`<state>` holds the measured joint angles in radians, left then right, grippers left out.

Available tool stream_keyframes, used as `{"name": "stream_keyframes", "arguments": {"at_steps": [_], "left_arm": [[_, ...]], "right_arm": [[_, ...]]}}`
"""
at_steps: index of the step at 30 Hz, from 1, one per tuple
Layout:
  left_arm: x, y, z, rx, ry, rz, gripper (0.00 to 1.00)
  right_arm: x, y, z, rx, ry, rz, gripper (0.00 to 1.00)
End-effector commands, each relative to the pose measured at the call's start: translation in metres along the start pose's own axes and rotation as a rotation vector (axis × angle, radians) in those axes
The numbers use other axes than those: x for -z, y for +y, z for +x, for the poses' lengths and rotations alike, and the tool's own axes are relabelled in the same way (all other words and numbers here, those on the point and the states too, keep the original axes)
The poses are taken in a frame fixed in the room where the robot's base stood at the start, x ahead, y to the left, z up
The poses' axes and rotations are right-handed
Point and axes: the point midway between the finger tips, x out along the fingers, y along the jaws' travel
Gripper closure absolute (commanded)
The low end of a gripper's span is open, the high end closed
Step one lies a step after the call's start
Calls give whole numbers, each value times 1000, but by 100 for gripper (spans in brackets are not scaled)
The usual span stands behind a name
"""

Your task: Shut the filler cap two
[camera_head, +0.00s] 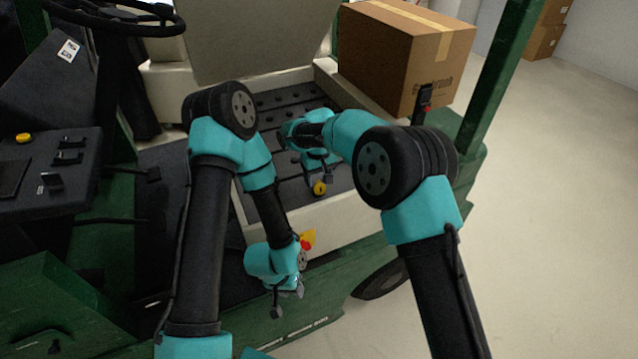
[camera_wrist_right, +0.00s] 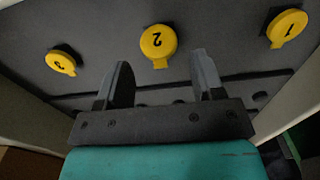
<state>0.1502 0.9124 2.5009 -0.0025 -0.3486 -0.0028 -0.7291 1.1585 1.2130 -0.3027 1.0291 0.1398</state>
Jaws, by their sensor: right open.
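Filler cap two (camera_wrist_right: 158,42) is a round yellow disc with a black 2, upside down in the right wrist view. A short yellow tab shows at its lower edge; I cannot tell how far it is tilted. My right gripper (camera_wrist_right: 161,82) is open and empty. Cap two lies ahead of its fingers, roughly between their lines and apart from them. In the head view my right gripper (camera_head: 320,181) points down over the dark panel, close to a yellow cap (camera_head: 319,188) whose number is not readable. My left gripper (camera_head: 288,301) hangs low by the green side, its fingers apparently apart and empty.
Yellow caps three (camera_wrist_right: 61,62) and one (camera_wrist_right: 288,28) flank cap two on dark mounts. A yellow and red part (camera_head: 309,238) shows by my left wrist. A pale rim (camera_head: 345,212) borders the panel. A cardboard box (camera_head: 400,55) stands behind, near a green post (camera_head: 497,60).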

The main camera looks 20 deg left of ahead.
Motion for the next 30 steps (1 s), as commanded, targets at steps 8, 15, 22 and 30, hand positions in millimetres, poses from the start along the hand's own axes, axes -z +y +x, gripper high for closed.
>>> {"name": "stream_keyframes", "arguments": {"at_steps": [8, 15, 22, 30], "left_arm": [[0, 0, 0, 0, 0, 0, 61], [0, 0, 0, 0, 0, 0, 61], [0, 0, 0, 0, 0, 0, 61], [0, 0, 0, 0, 0, 0, 61]], "right_arm": [[0, 0, 28, -1, -1, 0, 38], [0, 0, 30, 0, 0, 0, 38], [0, 0, 30, 0, 0, 0, 54], [0, 0, 29, 0, 0, 0, 80]]}}
